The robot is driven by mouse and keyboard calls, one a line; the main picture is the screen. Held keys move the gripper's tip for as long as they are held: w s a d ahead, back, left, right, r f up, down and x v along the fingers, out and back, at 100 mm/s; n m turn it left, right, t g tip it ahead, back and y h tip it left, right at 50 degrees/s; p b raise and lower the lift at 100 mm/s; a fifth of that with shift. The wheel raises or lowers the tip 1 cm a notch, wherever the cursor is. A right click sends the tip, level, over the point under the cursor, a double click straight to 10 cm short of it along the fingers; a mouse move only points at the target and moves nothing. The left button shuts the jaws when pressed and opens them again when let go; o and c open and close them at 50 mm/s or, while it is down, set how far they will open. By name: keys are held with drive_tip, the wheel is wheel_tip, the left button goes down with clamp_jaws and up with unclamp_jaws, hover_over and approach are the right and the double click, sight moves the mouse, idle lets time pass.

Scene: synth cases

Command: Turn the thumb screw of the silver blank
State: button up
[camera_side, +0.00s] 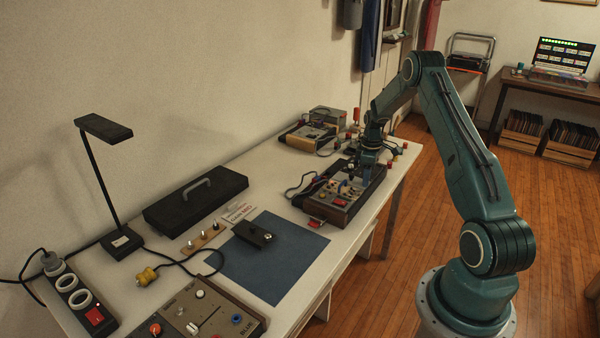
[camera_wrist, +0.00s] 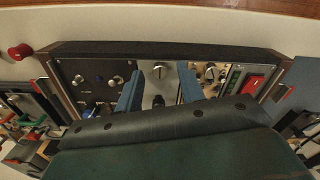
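The rack case (camera_side: 341,211) stands on the white table below my arm, and its panel row fills the middle of the wrist view (camera_wrist: 60,72). A silver-grey panel (camera_wrist: 166,88), apparently the silver blank, sits in the row. A round slotted screw head (camera_wrist: 158,72) is near its top. My gripper (camera_wrist: 162,66) has its two blue fingers apart, one each side of this panel, with the screw head between them. I see no contact with the screw. The panel's lower part is hidden by my gripper body. In the side view my gripper (camera_side: 356,180) is over the case.
Beside the blank are a dark panel with knobs (camera_wrist: 95,82), a beige knob panel (camera_wrist: 209,75) and a red switch (camera_wrist: 254,84). A blue mat (camera_side: 270,275) with a black box (camera_side: 252,234) lies left of the case. Another case (camera_side: 308,137) stands behind.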

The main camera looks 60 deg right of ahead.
drive_tip(key=shift+f, duration=0.4)
clamp_jaws()
